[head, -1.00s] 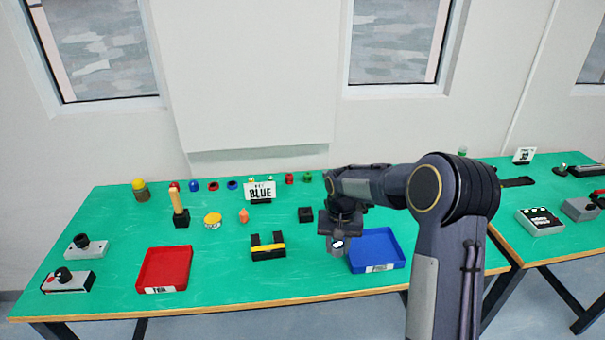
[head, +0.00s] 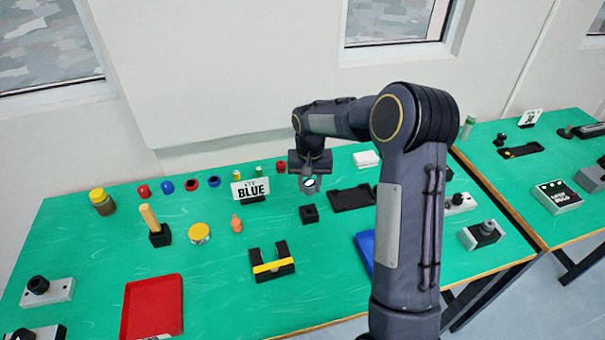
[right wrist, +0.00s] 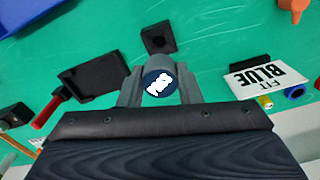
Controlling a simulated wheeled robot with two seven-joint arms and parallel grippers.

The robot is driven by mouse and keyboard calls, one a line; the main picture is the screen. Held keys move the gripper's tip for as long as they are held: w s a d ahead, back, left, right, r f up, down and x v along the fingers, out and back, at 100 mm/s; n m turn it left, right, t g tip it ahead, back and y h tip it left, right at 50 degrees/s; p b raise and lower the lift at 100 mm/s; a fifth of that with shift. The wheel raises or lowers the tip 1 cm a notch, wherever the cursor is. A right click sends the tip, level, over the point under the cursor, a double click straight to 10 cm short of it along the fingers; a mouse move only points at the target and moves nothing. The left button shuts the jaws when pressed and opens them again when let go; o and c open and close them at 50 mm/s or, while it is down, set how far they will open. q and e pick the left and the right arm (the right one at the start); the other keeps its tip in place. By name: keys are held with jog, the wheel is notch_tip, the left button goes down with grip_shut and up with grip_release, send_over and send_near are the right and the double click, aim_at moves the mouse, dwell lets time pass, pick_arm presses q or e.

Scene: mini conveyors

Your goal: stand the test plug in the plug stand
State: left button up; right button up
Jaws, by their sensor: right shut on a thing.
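The test plug, seen end-on as a round dark face with a white mark (right wrist: 158,84), is held between the fingers of my right gripper (head: 310,184). In the head view only a small dark and white part of the plug (head: 309,183) shows. The plug stand looks to be the small black square block (head: 310,214) with a hollow in its top, standing on the green table. It also shows just beyond the fingertips in the right wrist view (right wrist: 158,38). The plug is apart from the stand, held above the table. My left gripper is not in view.
A black tray (head: 350,199) lies right of the stand, and a black holder with a yellow bar (head: 272,267) stands nearer. The BLUE sign (head: 250,190) is to the left. A blue tray (head: 364,246) is partly hidden by my arm. Green table around the stand is clear.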

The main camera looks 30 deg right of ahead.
jog(key=shift+s, duration=0.1)
jog(key=shift+f+b, duration=2.2)
jog(key=shift+f, duration=0.7)
jog(key=shift+f+b, duration=0.95)
jog(key=shift+f, duration=0.25)
jog(key=o, duration=1)
jog(key=shift+o, duration=0.2)
notch_tip(320, 180, up, 7)
jog(key=shift+f+b, duration=0.15)
jog(key=shift+b, duration=0.25)
jog(key=shift+r, duration=0.55)
